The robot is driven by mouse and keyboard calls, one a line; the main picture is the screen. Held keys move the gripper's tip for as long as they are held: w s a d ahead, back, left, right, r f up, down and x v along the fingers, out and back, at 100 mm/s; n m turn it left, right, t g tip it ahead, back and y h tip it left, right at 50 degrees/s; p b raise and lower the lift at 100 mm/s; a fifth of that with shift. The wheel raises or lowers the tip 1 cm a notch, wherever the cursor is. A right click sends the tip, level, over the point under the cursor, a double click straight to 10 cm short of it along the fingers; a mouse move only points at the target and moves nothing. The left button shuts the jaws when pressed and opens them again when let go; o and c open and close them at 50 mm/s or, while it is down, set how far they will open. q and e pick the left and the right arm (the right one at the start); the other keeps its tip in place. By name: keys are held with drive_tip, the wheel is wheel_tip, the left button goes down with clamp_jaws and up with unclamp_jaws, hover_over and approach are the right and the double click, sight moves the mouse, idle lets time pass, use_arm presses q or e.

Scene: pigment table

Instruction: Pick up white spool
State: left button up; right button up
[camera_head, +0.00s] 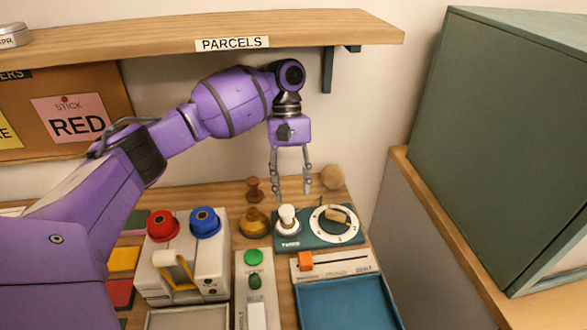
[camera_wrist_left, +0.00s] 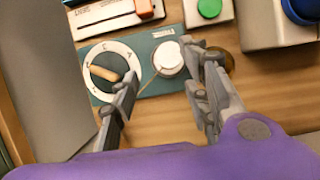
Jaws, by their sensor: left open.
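The white spool (camera_head: 287,219) appears to be the upright white piece with a narrow top, standing on the teal dial panel (camera_head: 279,243), left of the dial. In the left wrist view the white spool (camera_wrist_left: 168,56) shows as a round white top at the panel's end. My left gripper (camera_head: 292,193) points down above the back edge of the panel, open and empty. In the left wrist view its fingers (camera_wrist_left: 162,75) are spread, with the spool beyond them and nearer the right finger. I see no contact. My right gripper is in neither view.
A dial with a wooden pointer (camera_head: 337,216) is right of the spool, a brass piece (camera_head: 254,223) left. A brown wooden piece (camera_head: 253,187) and a round wooden one (camera_head: 332,177) stand behind. The PARCELS shelf (camera_head: 150,37) overhangs. A green cabinet (camera_head: 490,130) is right.

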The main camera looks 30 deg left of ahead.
sight(289, 207)
use_arm(q)
drive_tip(key=x, duration=0.6)
drive_tip(key=shift+s+a+f, duration=0.3)
drive_tip(key=shift+s, duration=0.2)
drive_tip(key=shift+s+d+f, duration=0.15)
drive_tip(key=shift+f, duration=0.35)
clamp_jaws()
